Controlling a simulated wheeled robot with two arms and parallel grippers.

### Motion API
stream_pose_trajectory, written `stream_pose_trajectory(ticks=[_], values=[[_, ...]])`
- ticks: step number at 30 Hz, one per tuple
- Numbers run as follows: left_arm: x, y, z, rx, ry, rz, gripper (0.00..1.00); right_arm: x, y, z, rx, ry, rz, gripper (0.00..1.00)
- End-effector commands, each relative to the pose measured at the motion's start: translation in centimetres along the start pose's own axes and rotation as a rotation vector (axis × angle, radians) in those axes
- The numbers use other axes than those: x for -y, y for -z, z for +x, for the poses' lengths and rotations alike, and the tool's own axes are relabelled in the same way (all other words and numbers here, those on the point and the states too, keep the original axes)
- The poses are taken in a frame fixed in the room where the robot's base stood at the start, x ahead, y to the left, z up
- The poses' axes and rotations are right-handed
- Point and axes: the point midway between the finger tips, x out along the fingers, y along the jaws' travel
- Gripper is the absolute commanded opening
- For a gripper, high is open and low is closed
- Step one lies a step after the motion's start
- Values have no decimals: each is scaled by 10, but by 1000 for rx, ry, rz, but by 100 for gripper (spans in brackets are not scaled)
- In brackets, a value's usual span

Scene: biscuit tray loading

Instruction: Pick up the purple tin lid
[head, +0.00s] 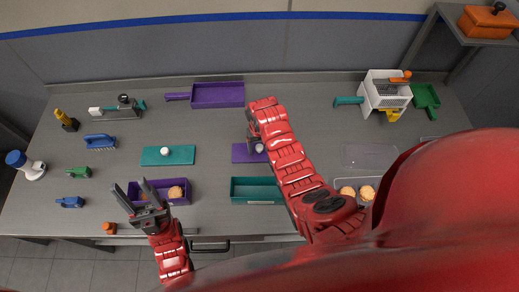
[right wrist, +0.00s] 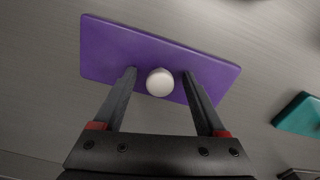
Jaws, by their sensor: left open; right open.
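The purple tin lid (right wrist: 200,57) is a flat rectangle with a round white knob (right wrist: 160,82), lying on the grey table. In the head view the lid (head: 239,153) is partly hidden by my right arm. My right gripper (right wrist: 158,74) is open over the lid, one finger on each side of the knob; I cannot tell whether the fingers touch it. My left gripper (head: 143,193) is open and empty in the head view, above the purple tin (head: 163,203), which holds biscuits.
A teal lid (head: 150,158) with a white knob lies left of the purple lid. A teal tin (head: 240,197) stands in front. A tray with biscuits (head: 348,190) is at the right. Brushes and small tools lie at the left; a white basket (head: 377,97) stands back right.

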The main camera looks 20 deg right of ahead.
Motion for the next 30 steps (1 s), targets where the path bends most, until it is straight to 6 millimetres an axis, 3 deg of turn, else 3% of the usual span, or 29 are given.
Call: stream_pose_trajectory(ticks=[6, 18, 30], values=[[0, 0, 0, 0, 0, 0, 50, 0, 0, 1, -1, 0, 0, 74], [0, 0, 0, 0, 0, 0, 50, 0, 0, 0, -1, 0, 0, 2], [0, 0, -1, 0, 0, 0, 50, 0, 1, -1, -2, 0, 0, 0]])
